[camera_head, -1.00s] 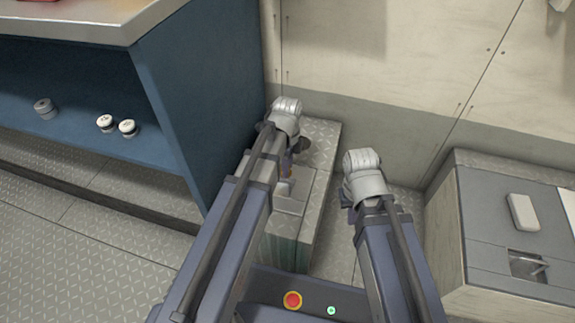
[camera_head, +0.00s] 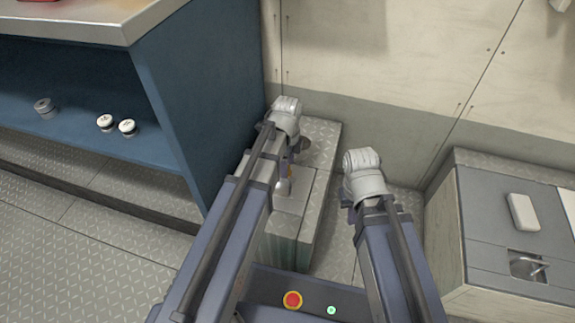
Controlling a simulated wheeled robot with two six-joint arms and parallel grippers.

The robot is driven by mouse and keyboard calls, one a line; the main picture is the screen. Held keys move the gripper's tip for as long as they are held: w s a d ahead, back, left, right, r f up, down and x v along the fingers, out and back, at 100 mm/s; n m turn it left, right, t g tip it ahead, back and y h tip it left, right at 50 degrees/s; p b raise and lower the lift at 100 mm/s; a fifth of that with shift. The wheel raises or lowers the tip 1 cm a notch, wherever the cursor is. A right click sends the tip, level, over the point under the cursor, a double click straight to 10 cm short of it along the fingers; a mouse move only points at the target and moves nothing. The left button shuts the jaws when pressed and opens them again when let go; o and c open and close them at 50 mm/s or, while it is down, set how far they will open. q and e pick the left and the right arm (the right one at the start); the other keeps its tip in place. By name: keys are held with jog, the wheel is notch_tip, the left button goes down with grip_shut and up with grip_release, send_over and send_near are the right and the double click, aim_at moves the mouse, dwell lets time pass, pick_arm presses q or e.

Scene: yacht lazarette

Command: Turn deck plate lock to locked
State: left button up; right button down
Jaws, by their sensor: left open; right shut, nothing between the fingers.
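A grey metal deck locker (camera_head: 318,150) with a tread-plate top stands low between the blue cabinet and the wall. A smooth grey plate (camera_head: 297,195) is set in its top. A small pale piece (camera_head: 283,188), which looks like the deck plate lock, stands on this plate beside my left forearm. My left gripper (camera_head: 289,168) is open and points down just above it. Its fingers are mostly hidden behind my arm, and I cannot tell whether they touch the lock. My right gripper (camera_head: 348,200) is shut and empty, mostly hidden behind its wrist, right of the locker.
A blue cabinet (camera_head: 200,90) closes off the left side. Its shelf holds a grey cap (camera_head: 45,108) and two white-topped caps (camera_head: 106,122) (camera_head: 127,127). A box with a grey top (camera_head: 490,215) stands at the right. Tread-plate floor (camera_head: 90,245) is clear at lower left.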

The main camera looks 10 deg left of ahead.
pick_arm(q)
jog(key=shift+r+p, duration=3.9)
jog(key=shift+r, duration=0.05)
jog(key=shift+f, duration=0.1)
jog(key=s+d+r+n+y+p, duration=0.1)
jog(key=s+d+r+n+p, duration=0.75)
jog(key=s+n, duration=0.5)
notch_tip(320, 180, up, 38)
jog(key=d+n+p, duration=0.1)
jog(key=p, duration=3.6)
jog(key=shift+p, duration=0.3)
jog(key=shift+w+d, duration=0.1)
